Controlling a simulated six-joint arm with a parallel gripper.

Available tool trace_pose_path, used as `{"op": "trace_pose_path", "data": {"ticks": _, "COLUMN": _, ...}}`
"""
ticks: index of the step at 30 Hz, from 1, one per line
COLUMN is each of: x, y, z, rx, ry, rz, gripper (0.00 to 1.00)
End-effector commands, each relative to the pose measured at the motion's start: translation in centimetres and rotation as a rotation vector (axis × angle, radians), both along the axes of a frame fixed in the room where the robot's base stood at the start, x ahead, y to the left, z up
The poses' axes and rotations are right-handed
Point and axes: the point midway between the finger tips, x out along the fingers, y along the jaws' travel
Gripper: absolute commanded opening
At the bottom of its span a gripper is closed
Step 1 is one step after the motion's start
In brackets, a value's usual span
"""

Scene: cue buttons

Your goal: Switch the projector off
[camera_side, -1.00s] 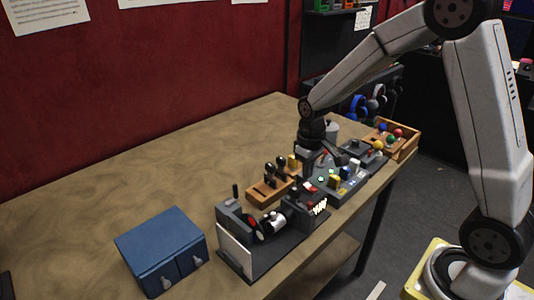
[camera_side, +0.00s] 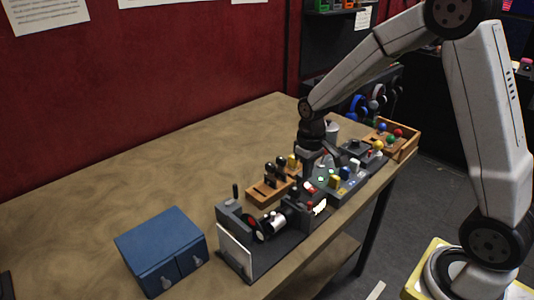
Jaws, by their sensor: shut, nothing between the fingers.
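The projector looks to be the grey device (camera_side: 277,220) on the table's front edge, with a round lens part and a white panel (camera_side: 235,252) at its left end. A bright white patch (camera_side: 320,207) glows at its right end. My gripper (camera_side: 309,180) is shut and empty, pointing down just above the right end of the device, close to a small red button (camera_side: 309,189). I cannot tell whether the fingertips touch the button. The fingertips are small and partly hidden among the dark parts.
A grey button panel (camera_side: 345,180) with coloured buttons stands right of my gripper. A wooden block with dark knobs (camera_side: 268,190) is behind the device. A wooden crate of coloured balls (camera_side: 400,148) is at the far right, a blue cabinet (camera_side: 160,250) at left. The table's back left is clear.

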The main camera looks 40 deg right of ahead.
Motion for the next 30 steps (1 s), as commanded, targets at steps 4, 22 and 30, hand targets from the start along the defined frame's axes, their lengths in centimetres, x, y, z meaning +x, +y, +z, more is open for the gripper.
{"op": "trace_pose_path", "data": {"ticks": 4, "x": 0.0, "y": 0.0, "z": -0.2, "rx": 0.000, "ry": 0.001, "rz": 0.000, "gripper": 0.00}}
{"op": "trace_pose_path", "data": {"ticks": 22, "x": 0.0, "y": 0.0, "z": -0.9, "rx": 0.000, "ry": 0.002, "rz": 0.000, "gripper": 0.00}}
{"op": "trace_pose_path", "data": {"ticks": 30, "x": 0.0, "y": 0.0, "z": -1.1, "rx": 0.000, "ry": 0.001, "rz": 0.000, "gripper": 0.00}}
